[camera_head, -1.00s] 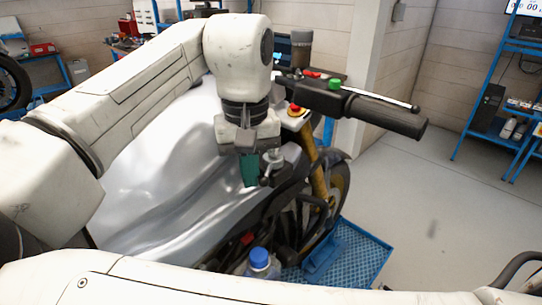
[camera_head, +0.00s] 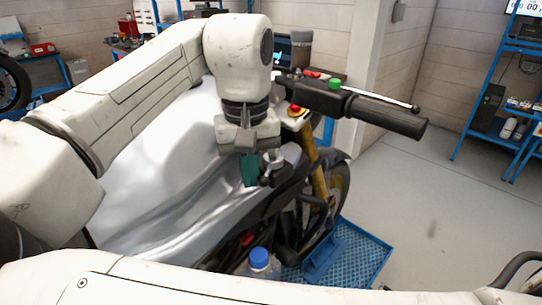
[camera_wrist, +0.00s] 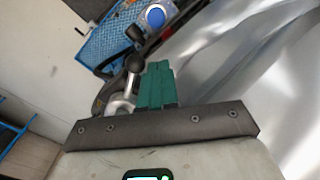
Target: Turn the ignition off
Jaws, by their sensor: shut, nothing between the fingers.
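My gripper (camera_head: 249,171) points down over the motorcycle's near side, its teal fingers shut and empty. Right beside the fingers is a small grey metal switch (camera_head: 274,158) with a black lever, which looks like the ignition. In the wrist view, the teal fingers (camera_wrist: 157,84) are together, and the metal part (camera_wrist: 120,103) with the black ball-ended lever (camera_wrist: 134,66) is just left of them. I cannot tell whether the fingers touch the lever. The switch's exact setting is not clear.
The handlebar grip (camera_head: 388,115) sticks out to the right, with a green button (camera_head: 335,84) and a red button (camera_head: 295,109) near it. The silver tank cover (camera_head: 165,165) lies under my arm. A blue-capped bottle (camera_head: 259,259) stands below. Floor is clear at right.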

